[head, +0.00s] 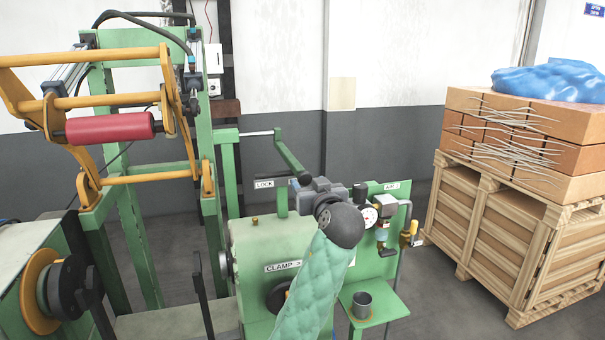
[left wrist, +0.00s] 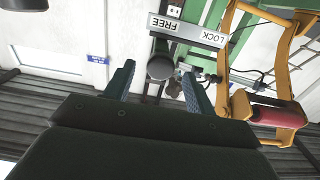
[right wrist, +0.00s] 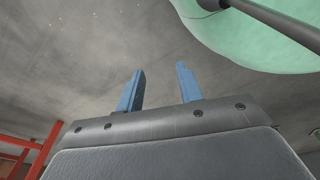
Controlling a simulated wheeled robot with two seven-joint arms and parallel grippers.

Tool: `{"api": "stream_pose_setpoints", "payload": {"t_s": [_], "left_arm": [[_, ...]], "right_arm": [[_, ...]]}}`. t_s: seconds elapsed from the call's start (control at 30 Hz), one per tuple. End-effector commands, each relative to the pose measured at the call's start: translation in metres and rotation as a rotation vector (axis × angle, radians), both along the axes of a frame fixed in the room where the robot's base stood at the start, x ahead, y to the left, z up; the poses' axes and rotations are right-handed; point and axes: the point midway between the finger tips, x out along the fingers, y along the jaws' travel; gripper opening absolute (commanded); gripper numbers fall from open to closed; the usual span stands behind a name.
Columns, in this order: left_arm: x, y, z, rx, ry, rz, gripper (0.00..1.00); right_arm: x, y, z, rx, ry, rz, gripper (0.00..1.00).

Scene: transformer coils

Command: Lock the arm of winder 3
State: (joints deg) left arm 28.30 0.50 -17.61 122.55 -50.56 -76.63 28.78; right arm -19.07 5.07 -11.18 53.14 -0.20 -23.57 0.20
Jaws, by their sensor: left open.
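A green winder frame (head: 140,225) with an orange swing arm (head: 90,97) and a red roller (head: 110,127) stands at left in the head view. A green lever (head: 288,152) slopes down toward a dark knob near the LOCK label (head: 264,184). My left gripper (head: 302,182) is at that lever end, partly hiding the label. In the left wrist view my left gripper (left wrist: 157,69) is open, the round dark knob (left wrist: 160,67) showing between its fingers; contact cannot be told. The LOCK/FREE plate (left wrist: 187,30) appears inverted behind it. My right gripper (right wrist: 159,69) is open and empty.
A green cabinet with a CLAMP label (head: 283,266) stands below the lever. A gauge (head: 369,217), valves and a metal cup (head: 362,304) on a shelf are to its right. A wooden crate (head: 485,225) with boxes stands further right, with floor between.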

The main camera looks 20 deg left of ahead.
Motion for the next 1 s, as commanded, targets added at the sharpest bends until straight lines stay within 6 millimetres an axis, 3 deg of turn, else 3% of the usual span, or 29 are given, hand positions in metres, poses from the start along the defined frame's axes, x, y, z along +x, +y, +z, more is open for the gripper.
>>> {"api": "stream_pose_setpoints", "payload": {"t_s": [0.4, 0.63, 0.9, 1.0], "left_arm": [[0.04, 0.028, 0.002, 0.001, 0.002, 0.001, 0.55], [0.048, 0.033, 0.0, -0.001, 0.001, 0.001, 0.55], [0.048, 0.033, 0.0, -0.001, 0.001, 0.0, 0.55], [0.048, 0.033, 0.0, -0.001, 0.002, 0.0, 0.36]], "right_arm": [[-0.062, -0.012, -0.005, -0.008, 0.043, 0.0, 0.36], [-0.075, -0.015, -0.007, -0.008, 0.05, 0.001, 0.36], [-0.076, -0.015, -0.008, -0.008, 0.052, 0.0, 0.36], [-0.075, -0.015, -0.008, -0.008, 0.052, 0.0, 0.36]]}}
